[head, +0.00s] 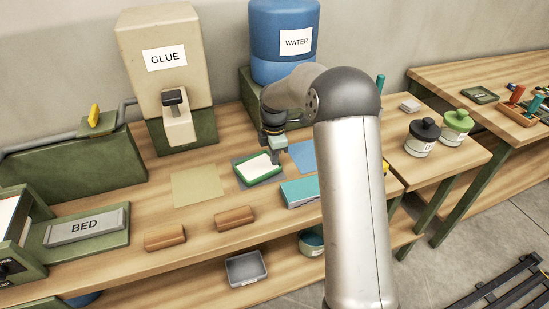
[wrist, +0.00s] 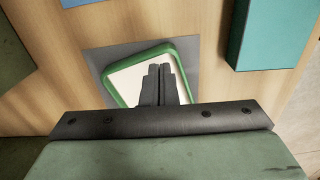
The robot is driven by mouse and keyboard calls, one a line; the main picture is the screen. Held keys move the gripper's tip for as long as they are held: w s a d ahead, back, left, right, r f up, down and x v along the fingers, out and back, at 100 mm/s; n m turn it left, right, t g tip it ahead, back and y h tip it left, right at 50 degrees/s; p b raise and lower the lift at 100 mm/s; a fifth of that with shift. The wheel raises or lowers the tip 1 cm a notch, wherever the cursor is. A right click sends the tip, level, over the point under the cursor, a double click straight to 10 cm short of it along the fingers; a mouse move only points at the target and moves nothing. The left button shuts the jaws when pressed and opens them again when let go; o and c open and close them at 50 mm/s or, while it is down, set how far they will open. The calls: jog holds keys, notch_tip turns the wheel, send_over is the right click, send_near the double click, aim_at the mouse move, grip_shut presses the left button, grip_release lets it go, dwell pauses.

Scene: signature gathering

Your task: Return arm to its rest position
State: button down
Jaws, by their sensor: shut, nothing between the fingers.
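My gripper (head: 274,158) is shut and empty. In the head view it hangs above the right part of a green-rimmed tray with a white inside (head: 258,170). In the wrist view the shut fingers (wrist: 158,78) show in front of the same tray (wrist: 117,92), which lies on a grey mat (wrist: 97,55). I cannot tell the exact height of the fingertips above the tray. My arm covers part of the table right of the tray.
A teal block (head: 299,192) lies right of the tray. The GLUE dispenser (head: 165,80) and WATER tank (head: 284,45) stand behind. Lidded jars (head: 422,138) stand at right.

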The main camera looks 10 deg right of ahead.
notch_tip(320, 180, up, 8)
jog(key=p, duration=0.4)
jog(key=shift+r+p, duration=0.2)
jog(key=shift+p, duration=0.1)
jog(key=s+r+m, duration=0.4)
jog(key=s+r, duration=0.2)
jog(key=s, duration=0.2)
jog(key=s+m+t, duration=0.1)
jog(key=s+m, duration=1.4)
jog(key=s, duration=1.3)
jog(key=shift+s+a+r, duration=0.2)
jog(key=shift+a+r, duration=0.1)
jog(key=shift+r, duration=0.1)
